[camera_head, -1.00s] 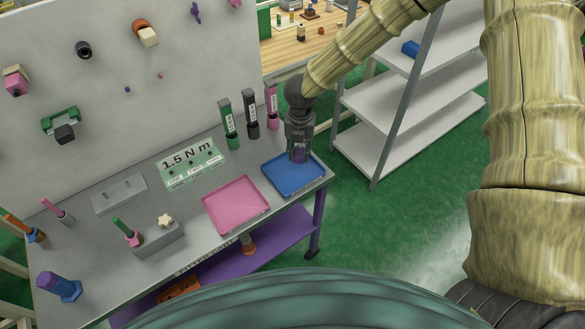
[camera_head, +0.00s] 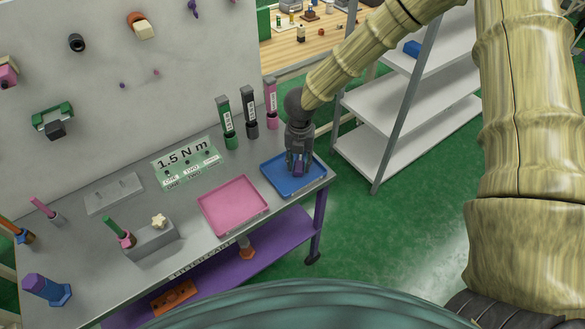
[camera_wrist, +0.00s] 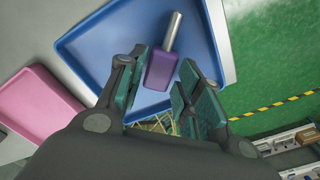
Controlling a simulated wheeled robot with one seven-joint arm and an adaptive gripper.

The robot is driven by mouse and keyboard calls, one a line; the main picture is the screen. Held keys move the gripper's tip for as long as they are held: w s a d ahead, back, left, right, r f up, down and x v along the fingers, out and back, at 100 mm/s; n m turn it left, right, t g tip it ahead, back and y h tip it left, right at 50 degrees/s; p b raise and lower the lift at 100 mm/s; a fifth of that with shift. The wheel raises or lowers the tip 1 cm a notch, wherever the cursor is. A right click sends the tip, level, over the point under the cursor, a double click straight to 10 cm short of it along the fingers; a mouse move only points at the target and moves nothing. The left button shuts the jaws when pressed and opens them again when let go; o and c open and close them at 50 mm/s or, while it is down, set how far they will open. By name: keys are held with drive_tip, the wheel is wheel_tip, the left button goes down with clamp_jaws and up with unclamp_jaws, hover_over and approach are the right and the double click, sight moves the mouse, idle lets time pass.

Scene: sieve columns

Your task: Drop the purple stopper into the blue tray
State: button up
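The purple stopper (camera_head: 298,168) is a purple block with a metal pin, clearest in the wrist view (camera_wrist: 162,70). It appears to lie in the blue tray (camera_head: 275,181), which sits at the right end of the grey bench and fills much of the wrist view (camera_wrist: 95,58). My gripper (camera_head: 299,167) points down over the tray. In the wrist view its green-padded fingers (camera_wrist: 163,80) are spread, with the stopper between or just beyond them and gaps on both sides. Whether the fingertips touch the tray floor cannot be told.
A pink tray (camera_head: 231,229) stands left of the blue tray. Green, black and pink upright columns (camera_head: 249,118) stand behind, near the pegboard (camera_head: 130,95). A metal shelf (camera_head: 385,105) is to the right. Fixtures occupy the bench's left part.

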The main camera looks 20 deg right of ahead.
drive_tip(key=shift+o, duration=1)
drive_tip(key=shift+r, duration=0.1)
wheel_tip(320, 180, up, 12)
